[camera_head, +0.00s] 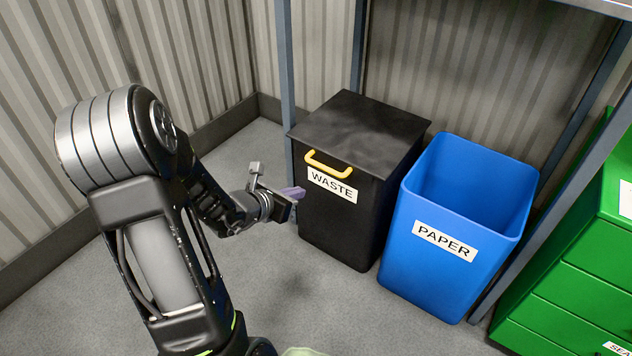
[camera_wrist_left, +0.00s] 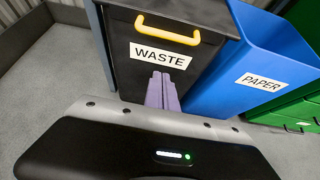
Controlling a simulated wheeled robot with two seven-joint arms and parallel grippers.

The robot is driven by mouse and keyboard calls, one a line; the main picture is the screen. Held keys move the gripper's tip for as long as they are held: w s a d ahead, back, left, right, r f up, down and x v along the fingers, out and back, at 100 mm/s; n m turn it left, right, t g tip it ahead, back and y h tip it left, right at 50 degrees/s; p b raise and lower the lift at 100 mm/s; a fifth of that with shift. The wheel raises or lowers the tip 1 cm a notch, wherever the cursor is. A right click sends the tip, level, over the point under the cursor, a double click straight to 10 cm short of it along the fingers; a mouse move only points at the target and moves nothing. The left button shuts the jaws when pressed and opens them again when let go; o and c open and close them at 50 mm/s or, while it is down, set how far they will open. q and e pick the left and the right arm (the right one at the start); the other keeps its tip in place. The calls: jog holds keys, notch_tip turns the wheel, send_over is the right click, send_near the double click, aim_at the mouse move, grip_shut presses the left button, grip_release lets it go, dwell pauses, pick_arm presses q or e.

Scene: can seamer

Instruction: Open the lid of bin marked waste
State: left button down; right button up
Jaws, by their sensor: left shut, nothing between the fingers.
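The black waste bin (camera_head: 345,218) stands on the floor with its flat black lid (camera_head: 360,128) closed. A yellow handle (camera_head: 329,165) sits at the lid's front edge, above the white WASTE label (camera_head: 332,185). In the left wrist view the handle (camera_wrist_left: 167,30) is above the label (camera_wrist_left: 160,55). My left gripper (camera_head: 300,192) has purple fingers that are shut and empty. It is in front of the bin, left of the label and lower than the handle. In the left wrist view the fingers (camera_wrist_left: 161,88) point at the bin front below the label. Whether they touch it cannot be told.
An open blue PAPER bin (camera_head: 450,260) stands close on the right of the waste bin. A green drawer cabinet (camera_head: 575,270) is at the far right. Blue-grey frame posts (camera_head: 286,70) rise beside the bins. Corrugated walls (camera_head: 200,60) close off the back and left. Grey floor is clear in front.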

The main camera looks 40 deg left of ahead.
pick_arm(q)
jog(key=b+x, duration=0.4)
jog(key=x, duration=0.6)
jog(key=r, duration=0.4)
jog(key=shift+w, duration=0.4)
